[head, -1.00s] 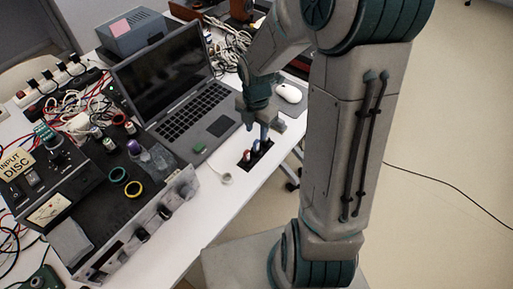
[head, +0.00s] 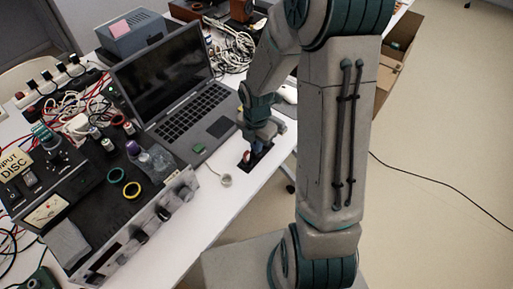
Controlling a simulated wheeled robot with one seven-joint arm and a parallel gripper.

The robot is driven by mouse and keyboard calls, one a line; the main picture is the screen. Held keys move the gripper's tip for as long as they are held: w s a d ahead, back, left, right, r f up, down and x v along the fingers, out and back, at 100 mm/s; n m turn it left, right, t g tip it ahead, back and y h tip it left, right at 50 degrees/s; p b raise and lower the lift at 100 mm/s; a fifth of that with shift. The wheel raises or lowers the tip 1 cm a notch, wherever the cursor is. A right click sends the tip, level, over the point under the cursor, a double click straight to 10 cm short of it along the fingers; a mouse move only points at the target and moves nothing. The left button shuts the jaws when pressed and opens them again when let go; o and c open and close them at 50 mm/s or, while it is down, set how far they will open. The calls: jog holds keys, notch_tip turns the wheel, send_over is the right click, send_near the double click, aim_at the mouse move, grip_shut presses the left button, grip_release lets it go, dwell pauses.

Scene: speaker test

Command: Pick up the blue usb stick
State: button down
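A small dark tray (head: 262,160) lies on the white table near its right edge, to the right of the laptop. A small red and white item (head: 247,156) stands at its left side. A small blue item (head: 257,147), perhaps the blue usb stick, shows right below my gripper (head: 260,139); its shape is too small to make out. My gripper points down over the tray and covers part of it. I cannot tell whether the fingers are apart, or whether they touch the blue item.
An open laptop (head: 207,112) stands left of my gripper, with a small green item (head: 198,149) on its corner. A white mouse (head: 289,92) is just behind my arm. An audio device (head: 95,215) fills the left.

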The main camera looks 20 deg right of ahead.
dwell(0.3)
jog(key=shift+r, duration=0.55)
jog(key=r, duration=0.1)
jog(key=d+r, duration=0.1)
jog(key=r, duration=0.1)
jog(key=shift+r+p, duration=0.3)
jog(key=shift+p, duration=0.05)
jog(key=w+d+r, duration=0.1)
jog(key=d+r, duration=0.5)
jog(key=d, duration=0.4)
jog(key=shift+w+d+r+p, duration=0.15)
jog(key=shift+d+p, duration=0.15)
jog(key=shift+p, duration=0.1)
